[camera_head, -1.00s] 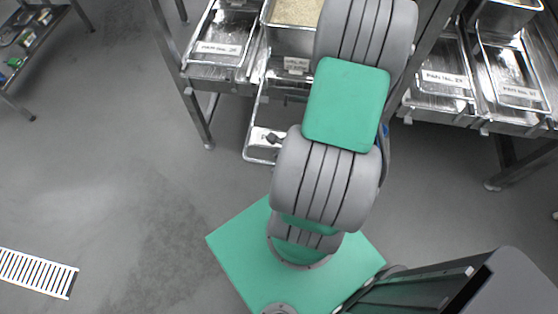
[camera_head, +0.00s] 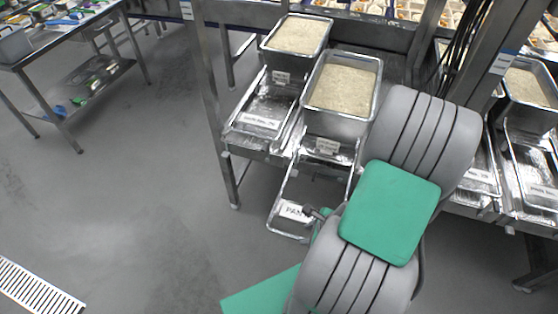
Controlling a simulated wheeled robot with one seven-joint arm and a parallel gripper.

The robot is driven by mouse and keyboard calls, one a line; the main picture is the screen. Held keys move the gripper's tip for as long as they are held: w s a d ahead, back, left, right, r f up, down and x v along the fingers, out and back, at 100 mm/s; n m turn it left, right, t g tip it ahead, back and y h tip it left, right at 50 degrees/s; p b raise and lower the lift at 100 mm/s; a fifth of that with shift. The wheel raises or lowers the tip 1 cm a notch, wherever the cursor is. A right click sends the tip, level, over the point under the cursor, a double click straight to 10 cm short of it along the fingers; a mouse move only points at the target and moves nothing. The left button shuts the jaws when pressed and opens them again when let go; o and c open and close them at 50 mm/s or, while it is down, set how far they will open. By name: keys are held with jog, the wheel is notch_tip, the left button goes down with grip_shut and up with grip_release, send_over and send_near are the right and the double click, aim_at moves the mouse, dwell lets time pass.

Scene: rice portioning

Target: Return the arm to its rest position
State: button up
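My arm, grey with a green panel, rises from the bottom centre to the right of the middle in the head view. Its links cover part of the metal rack. My gripper is not clearly visible; the arm hides whatever is behind it. A small dark part shows beside the arm near the lower pan frame, too small to identify.
Rice-filled pans (camera_head: 343,87) and (camera_head: 299,35) stand on the metal rack, with empty trays (camera_head: 262,112) below. A low frame labelled PAN (camera_head: 291,211) juts out. Another rice pan (camera_head: 533,84) is at right. A steel table (camera_head: 62,35) stands at upper left. The floor (camera_head: 130,200) at left is clear.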

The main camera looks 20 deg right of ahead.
jog(key=w+a+r+n+h+b, duration=0.1)
jog(key=w+a+r+n, duration=0.1)
jog(key=w+r+n, duration=0.4)
jog(key=w+a+r+n+b, duration=0.1)
jog(key=w+r+n+b, duration=0.1)
jog(key=r+n, duration=0.65)
jog(key=s+a+r+n+b, duration=0.1)
jog(key=a+r+n, duration=0.7)
jog(key=r+n, duration=0.3)
jog(key=shift+r+n+h, duration=0.25)
jog(key=shift+n+h, duration=0.15)
jog(key=shift+n, duration=0.05)
